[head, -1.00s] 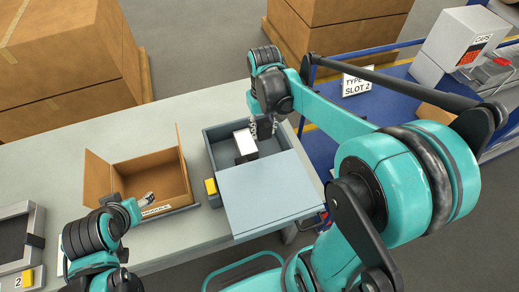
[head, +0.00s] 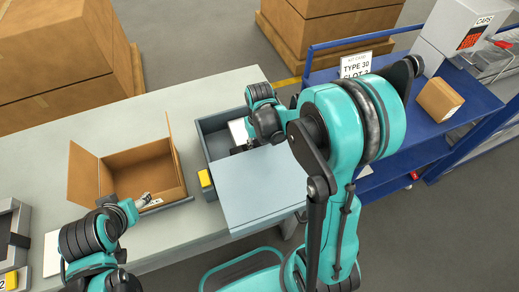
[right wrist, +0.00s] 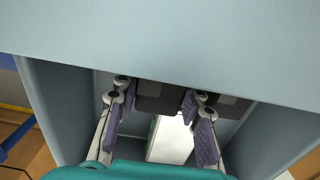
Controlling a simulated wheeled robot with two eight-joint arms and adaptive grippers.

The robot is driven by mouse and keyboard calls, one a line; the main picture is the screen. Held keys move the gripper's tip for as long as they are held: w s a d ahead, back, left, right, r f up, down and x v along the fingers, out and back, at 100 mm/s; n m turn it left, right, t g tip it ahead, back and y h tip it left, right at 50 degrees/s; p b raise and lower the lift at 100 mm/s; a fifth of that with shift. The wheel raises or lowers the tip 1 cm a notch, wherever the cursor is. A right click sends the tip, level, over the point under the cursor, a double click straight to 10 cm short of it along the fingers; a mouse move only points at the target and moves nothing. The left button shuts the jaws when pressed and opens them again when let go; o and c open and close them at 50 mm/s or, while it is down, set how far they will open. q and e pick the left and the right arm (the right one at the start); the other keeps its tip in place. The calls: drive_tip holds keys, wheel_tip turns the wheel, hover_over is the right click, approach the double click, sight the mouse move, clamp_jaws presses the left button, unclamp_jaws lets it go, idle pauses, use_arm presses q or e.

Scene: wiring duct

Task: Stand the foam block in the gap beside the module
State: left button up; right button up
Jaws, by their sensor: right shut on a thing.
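The grey box (head: 210,124) stands on the bench, its near part under a flat cover panel (head: 255,185). My right gripper (right wrist: 160,98) reaches down into its open part. Its purple pads are shut on a dark block, which I take as the foam block (right wrist: 160,101), low in the box by the panel edge. More dark surface shows right of the pads; I cannot tell whether it is the same piece. The white module (right wrist: 170,145) lies close by and shows in the head view (head: 237,130). My left gripper (head: 148,201) is by the open carton, its jaws unclear.
An open cardboard carton (head: 145,171) stands left of the grey box. A yellow block (head: 205,178) sits at the box's left side. A blue cart (head: 400,135) with a small carton (head: 439,101) is at the right. The bench behind the box is clear.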

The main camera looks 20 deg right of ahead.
drive_tip(key=shift+f, duration=0.35)
drive_tip(key=shift+f, duration=0.2)
drive_tip(key=o, duration=0.8)
drive_tip(key=shift+c, duration=0.2)
drive_tip(key=shift+r, duration=0.1)
